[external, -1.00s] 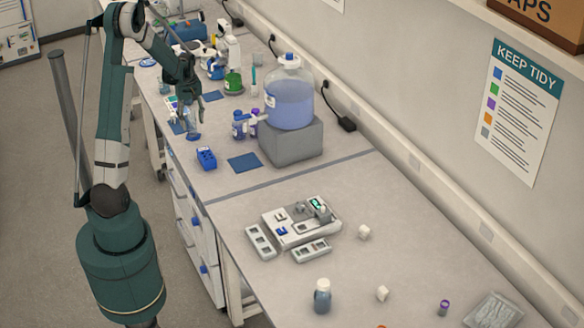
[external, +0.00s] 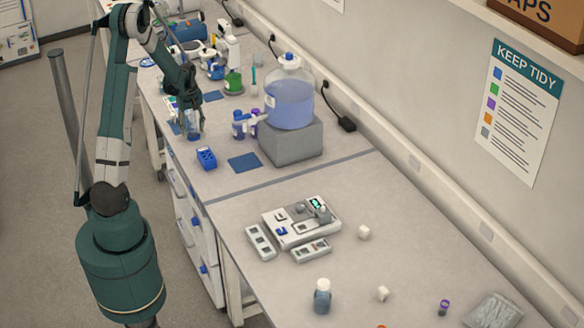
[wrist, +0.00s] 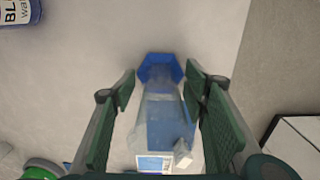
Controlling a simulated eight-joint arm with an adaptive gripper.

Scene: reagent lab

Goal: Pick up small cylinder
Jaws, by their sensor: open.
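The small cylinder (wrist: 160,105) is clear, with a blue hexagonal base, and stands on the bench in the wrist view. My gripper (wrist: 160,90) is open, with one green-padded finger on each side of it. I cannot tell whether either finger touches it. In the external view, my gripper (external: 192,122) is low over the far bench at the cylinder, whose blue base (external: 193,137) shows just below the fingers. The cylinder's upper part is mostly hidden there by the fingers.
A blue rack (external: 206,158) and a blue mat (external: 244,162) lie nearer the camera. Small bottles (external: 239,126) and a large carboy (external: 290,98) on a grey block (external: 291,141) stand to the right. A labelled bottle (wrist: 17,11) shows at the wrist view's top left.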

